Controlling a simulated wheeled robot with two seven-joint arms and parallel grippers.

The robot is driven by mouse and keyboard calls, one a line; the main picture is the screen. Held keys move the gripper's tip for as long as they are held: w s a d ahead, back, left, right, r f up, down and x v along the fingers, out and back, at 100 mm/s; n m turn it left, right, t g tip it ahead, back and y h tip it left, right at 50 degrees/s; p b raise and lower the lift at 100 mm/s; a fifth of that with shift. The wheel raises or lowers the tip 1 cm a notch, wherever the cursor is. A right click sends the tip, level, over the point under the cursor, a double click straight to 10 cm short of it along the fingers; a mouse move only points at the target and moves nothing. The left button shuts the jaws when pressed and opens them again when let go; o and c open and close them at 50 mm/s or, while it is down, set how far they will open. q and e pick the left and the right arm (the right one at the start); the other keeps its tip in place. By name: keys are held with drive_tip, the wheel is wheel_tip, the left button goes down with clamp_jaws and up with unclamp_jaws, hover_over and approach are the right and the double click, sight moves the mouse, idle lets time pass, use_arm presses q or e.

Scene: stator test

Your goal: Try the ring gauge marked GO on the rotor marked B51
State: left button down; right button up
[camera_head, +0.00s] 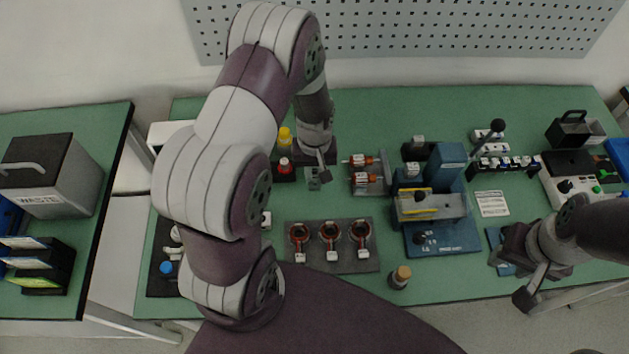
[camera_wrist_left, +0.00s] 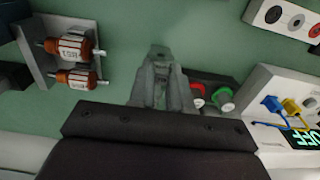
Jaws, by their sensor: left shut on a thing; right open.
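My left gripper (camera_head: 315,180) is over the bench, just left of the rotor rack (camera_head: 385,185). In the left wrist view its fingers (camera_wrist_left: 160,82) are shut on a small grey thing that I cannot clearly make out. Two rotors with copper-red windings and white labels, an upper one (camera_head: 362,160) and a lower one (camera_head: 366,179), lie in the rack. They also show in the left wrist view (camera_wrist_left: 70,47); I cannot read B51 surely. No GO mark is readable. My right gripper (camera_head: 508,250) is open at the right, over a blue-grey pad.
A dark holder with red and green parts (camera_wrist_left: 220,97) stands beside my left gripper. A tray with several wound stators (camera_head: 330,255) lies in front. A blue fixture (camera_head: 445,240) stands right of the rack. A capped cylinder (camera_head: 400,277) stands near the front edge.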

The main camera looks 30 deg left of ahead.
use_arm(q)
drive_tip(key=shift+r, duration=0.5)
drive_tip(key=shift+f, duration=0.1)
use_arm(e)
drive_tip(key=shift+r, duration=0.4)
use_arm(q)
drive_tip(key=w+d+r+m+p, duration=0.2)
drive_tip(key=w+d+r+m, duration=0.15)
drive_tip(key=m, duration=0.65)
drive_tip(key=f+m+b, duration=0.4)
drive_tip(key=m, duration=0.1)
drive_tip(key=f+m+b, duration=0.2)
drive_tip(key=m, duration=0.1)
drive_tip(key=shift+w+d+f, duration=0.25)
drive_tip(key=shift+w+d, duration=0.05)
drive_tip(key=shift+d, duration=0.05)
use_arm(e)
wheel_tip(320, 180, down, 4)
drive_tip(key=shift+f, duration=0.1)
use_arm(q)
drive_tip(key=shift+d+r, duration=0.1)
drive_tip(key=shift+r, duration=0.05)
use_arm(e)
drive_tip(key=shift+r, duration=0.2)
